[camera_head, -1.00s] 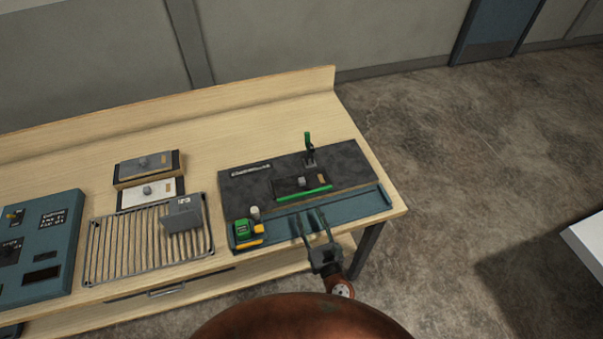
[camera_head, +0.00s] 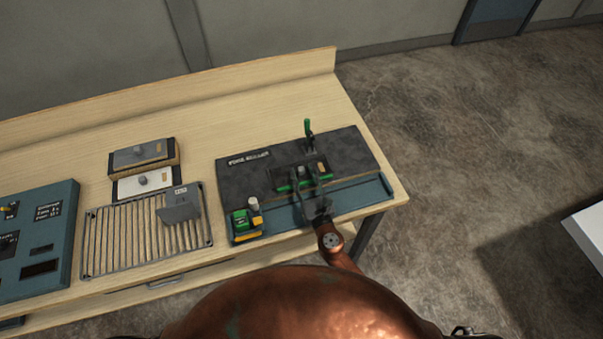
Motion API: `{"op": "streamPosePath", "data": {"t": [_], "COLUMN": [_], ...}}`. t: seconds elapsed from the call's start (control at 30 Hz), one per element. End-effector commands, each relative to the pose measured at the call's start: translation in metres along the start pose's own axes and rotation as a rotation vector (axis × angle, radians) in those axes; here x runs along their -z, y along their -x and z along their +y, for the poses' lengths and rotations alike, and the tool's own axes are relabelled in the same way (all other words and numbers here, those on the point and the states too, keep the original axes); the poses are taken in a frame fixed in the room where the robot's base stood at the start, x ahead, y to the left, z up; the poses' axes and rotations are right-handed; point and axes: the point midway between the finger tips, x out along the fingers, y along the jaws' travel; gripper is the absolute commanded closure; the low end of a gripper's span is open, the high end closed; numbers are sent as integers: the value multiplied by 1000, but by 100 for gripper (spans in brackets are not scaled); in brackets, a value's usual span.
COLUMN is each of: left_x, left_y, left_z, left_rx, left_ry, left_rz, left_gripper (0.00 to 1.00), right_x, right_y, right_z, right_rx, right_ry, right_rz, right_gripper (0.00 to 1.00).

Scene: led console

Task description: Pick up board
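A small dark board (camera_head: 289,173) with a grey knob-like component and a green front edge sits in the black fixture (camera_head: 240,185) at the right of the bench. A green-handled upright lever (camera_head: 308,135) stands at its back. My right gripper (camera_head: 309,186) reaches in from the front, its two fingers spread apart over the board's near green edge. The fingers and nothing between them can be made out as a grip; whether they touch the board cannot be told. The fingers hide part of the front edge. My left gripper is not in view.
A slatted metal rack (camera_head: 122,238) holds a tilted grey sign (camera_head: 179,207). A green and yellow block (camera_head: 243,224) sits at the fixture's left front. A blue console (camera_head: 45,247) stands at far left. The bench (camera_head: 262,120) behind is bare.

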Motion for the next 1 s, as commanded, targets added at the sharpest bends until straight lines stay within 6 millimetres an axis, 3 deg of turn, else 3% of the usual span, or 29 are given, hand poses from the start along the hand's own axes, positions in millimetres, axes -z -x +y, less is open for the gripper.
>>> {"op": "streamPosePath", "data": {"t": [0.23, 0.73, 1.0], "left_x": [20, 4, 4], "left_y": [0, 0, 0], "left_z": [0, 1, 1], "left_rx": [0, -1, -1], "left_ry": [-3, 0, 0], "left_rz": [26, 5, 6], "left_gripper": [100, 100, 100], "right_x": [0, 0, 0], "right_y": [0, 0, 0], "right_z": [0, -1, -1], "right_rx": [1, 1, 2], "right_ry": [0, 0, 0], "right_rz": [0, 0, -1], "right_gripper": [64, 99, 100]}}
